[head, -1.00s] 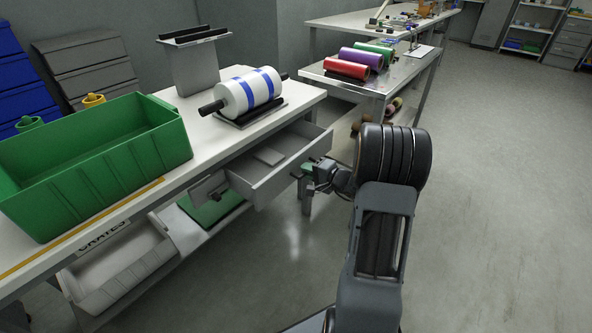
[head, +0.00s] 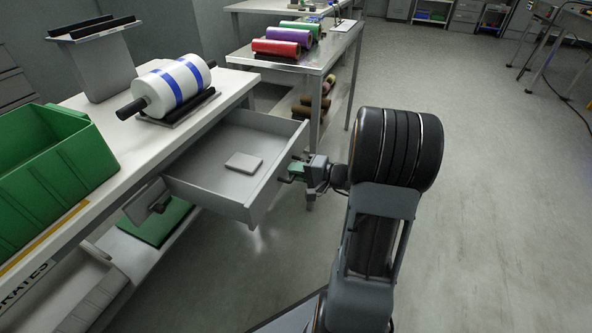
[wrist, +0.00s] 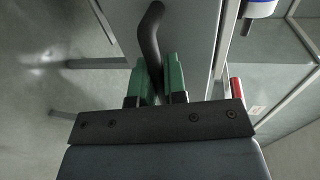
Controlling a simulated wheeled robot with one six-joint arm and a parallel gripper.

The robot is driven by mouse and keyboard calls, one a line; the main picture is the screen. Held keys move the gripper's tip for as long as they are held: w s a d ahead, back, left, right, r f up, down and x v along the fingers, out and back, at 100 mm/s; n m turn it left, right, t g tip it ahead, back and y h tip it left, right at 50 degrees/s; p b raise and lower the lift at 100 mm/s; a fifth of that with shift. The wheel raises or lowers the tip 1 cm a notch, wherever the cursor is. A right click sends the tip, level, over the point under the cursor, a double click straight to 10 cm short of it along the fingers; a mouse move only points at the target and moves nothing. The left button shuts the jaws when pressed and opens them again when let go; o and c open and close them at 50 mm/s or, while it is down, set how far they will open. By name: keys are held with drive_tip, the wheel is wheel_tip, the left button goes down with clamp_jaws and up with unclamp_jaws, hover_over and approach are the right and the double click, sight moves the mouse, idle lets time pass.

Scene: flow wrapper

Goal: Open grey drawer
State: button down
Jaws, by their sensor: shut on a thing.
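The grey drawer (head: 222,196) stands pulled well out from under the white workbench in the head view. A flat light-grey block (head: 244,162) lies inside it. My gripper (head: 297,171) is at the drawer's front panel, on its right side. In the wrist view, the green fingertips of my gripper (wrist: 160,82) are shut on a dark bar handle (wrist: 149,32). The handle stands out from the drawer's grey front (wrist: 190,30). Part of the handle is hidden between the fingers.
A green bin (head: 50,165), a white film roll with blue bands (head: 172,88) and a grey holder (head: 98,65) stand on the workbench (head: 85,205). A steel table (head: 335,55) with coloured rolls is behind the drawer.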

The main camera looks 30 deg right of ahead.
drive_tip(key=c, duration=1.2)
unclamp_jaws()
drive_tip(key=p+v, duration=0.3)
drive_tip(key=v, duration=1)
drive_tip(key=shift+s+d, duration=0.25)
drive_tip(key=shift+s, duration=0.05)
drive_tip(key=shift+r, duration=0.15)
